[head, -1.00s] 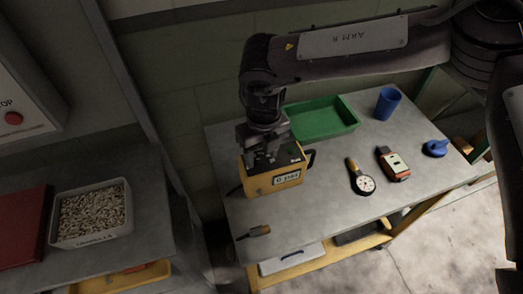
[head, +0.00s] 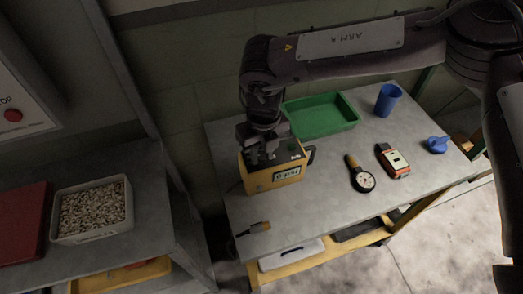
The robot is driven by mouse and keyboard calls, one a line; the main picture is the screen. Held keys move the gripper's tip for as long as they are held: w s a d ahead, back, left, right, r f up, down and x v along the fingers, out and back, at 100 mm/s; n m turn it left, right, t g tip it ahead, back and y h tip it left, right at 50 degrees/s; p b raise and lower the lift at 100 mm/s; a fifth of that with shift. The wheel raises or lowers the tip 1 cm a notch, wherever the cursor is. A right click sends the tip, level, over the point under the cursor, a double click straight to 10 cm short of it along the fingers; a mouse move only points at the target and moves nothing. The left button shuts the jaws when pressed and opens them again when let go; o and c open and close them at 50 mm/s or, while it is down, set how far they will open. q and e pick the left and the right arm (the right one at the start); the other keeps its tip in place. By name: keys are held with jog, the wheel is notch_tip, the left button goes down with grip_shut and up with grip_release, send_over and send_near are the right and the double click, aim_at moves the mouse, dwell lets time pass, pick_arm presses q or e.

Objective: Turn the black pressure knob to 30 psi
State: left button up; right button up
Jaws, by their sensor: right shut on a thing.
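A yellow box (head: 262,180) with a dark top stands at the left of the grey table. A display (head: 287,173) on its front seems to read 0 psi, though the small text is blurred. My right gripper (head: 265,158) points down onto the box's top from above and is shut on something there. The black pressure knob itself is hidden by the fingers or lost against the dark top, so I cannot see its pointer. My left gripper is not in view.
A bin of small pieces (head: 62,233) stands at left.

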jog(key=shift+m, duration=0.3)
jog(key=m+b, duration=0.1)
jog(key=m, duration=0.2)
jog(key=shift+f+b, duration=0.1)
jog(key=shift+b, duration=0.2)
jog(key=shift+m+b, duration=0.4)
jog(key=shift+m, duration=1.2)
jog(key=o, duration=1)
jog(key=shift+r, duration=0.2)
